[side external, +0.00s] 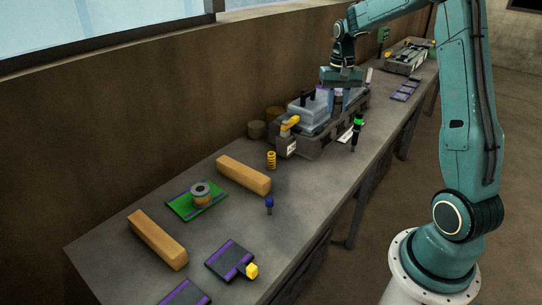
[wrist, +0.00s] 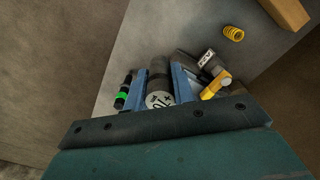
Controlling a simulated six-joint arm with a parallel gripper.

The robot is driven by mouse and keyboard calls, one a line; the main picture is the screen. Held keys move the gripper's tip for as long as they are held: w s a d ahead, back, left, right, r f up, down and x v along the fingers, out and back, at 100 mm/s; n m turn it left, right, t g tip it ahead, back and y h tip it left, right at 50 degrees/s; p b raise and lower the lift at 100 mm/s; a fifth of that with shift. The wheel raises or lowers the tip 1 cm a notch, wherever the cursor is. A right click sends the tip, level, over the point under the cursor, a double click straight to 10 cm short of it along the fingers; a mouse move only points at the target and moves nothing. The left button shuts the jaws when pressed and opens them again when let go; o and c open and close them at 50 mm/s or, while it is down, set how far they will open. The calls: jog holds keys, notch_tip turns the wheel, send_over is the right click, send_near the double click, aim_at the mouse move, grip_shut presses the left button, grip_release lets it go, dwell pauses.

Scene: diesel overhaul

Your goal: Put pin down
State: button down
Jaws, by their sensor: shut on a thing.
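My gripper (side external: 338,104) is over the far half of the bench, pointing down beside a grey engine-like block (side external: 314,112). In the wrist view its two blue fingers (wrist: 160,88) are shut on a dark cylinder with a pale, marked end face, which I take to be the pin (wrist: 160,99). The pin's far end runs away from the camera between the fingers. In the side view the fingers and the block largely hide it, and I cannot tell whether it touches anything below.
An orange handle (side external: 289,125) and a yellow spring (side external: 271,160) are nearby. A wall runs behind.

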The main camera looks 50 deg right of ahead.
jog(key=w+a+n, duration=0.2)
jog(key=a, duration=0.7)
jog(key=w+a+n, duration=0.2)
jog(key=a+n, duration=0.1)
jog(key=a, duration=0.7)
jog(key=s+a+n, duration=0.2)
jog(key=a, duration=0.7)
jog(key=s+a+n, duration=0.2)
jog(key=a, duration=0.6)
notch_tip(320, 180, down, 16)
jog(key=shift+r, duration=0.1)
jog(key=shift+f, duration=1.95)
jog(key=shift+f, duration=0.1)
